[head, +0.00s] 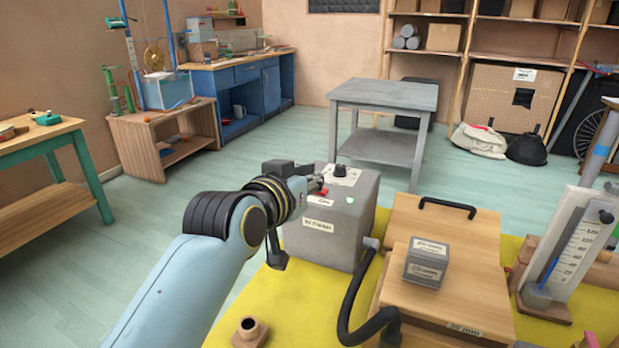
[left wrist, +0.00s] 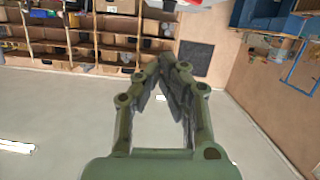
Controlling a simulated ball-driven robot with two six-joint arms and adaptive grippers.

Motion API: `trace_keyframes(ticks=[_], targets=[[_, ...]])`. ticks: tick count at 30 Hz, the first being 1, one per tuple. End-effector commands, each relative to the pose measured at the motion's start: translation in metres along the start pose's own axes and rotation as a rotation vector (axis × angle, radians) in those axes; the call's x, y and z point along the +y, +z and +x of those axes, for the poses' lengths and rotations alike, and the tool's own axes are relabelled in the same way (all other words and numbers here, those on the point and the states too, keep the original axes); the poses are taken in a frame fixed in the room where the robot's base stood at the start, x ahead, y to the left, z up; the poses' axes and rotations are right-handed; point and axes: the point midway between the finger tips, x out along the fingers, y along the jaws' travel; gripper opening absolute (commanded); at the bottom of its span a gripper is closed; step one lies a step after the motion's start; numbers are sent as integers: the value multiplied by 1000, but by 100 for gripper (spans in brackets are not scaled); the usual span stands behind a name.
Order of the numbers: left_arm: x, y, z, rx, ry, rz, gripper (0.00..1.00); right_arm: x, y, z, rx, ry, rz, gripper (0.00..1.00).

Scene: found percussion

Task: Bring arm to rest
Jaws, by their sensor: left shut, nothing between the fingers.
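My left arm (head: 226,228) reaches in from the lower left, its dark banded wrist in front of the left side of a grey box (head: 327,242). The wrist hides part of that box, and most of my left gripper cannot be made out in the head view. In the left wrist view my left gripper (left wrist: 168,64) has its green-grey fingers brought together at the tips, with nothing held. My right gripper is in neither view.
The grey box stands on a yellow mat (head: 285,308). A black hose (head: 350,298) runs from it to a wooden box (head: 455,270) bearing a small grey block (head: 426,262). A scaled gauge (head: 574,245) stands at right. A grey table (head: 382,95) stands beyond, with clear floor (head: 140,230) at left.

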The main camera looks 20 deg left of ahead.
Motion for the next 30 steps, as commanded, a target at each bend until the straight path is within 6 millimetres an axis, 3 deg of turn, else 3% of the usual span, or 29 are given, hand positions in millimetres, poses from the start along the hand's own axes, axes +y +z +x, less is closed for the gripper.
trace_keyframes(ticks=[9, 13, 18, 21, 30], targets=[[0, 1, 0, -4, 0, 1, 0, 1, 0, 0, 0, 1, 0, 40], [-10, 23, -18, -89, -5, 18, 0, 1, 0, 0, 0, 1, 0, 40], [-38, 88, -89, -383, -25, 69, 0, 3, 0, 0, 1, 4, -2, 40], [-50, 116, -132, -538, -39, 92, 0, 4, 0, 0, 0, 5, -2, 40], [-71, 155, -232, -850, -80, 140, 0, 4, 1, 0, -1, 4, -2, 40]])
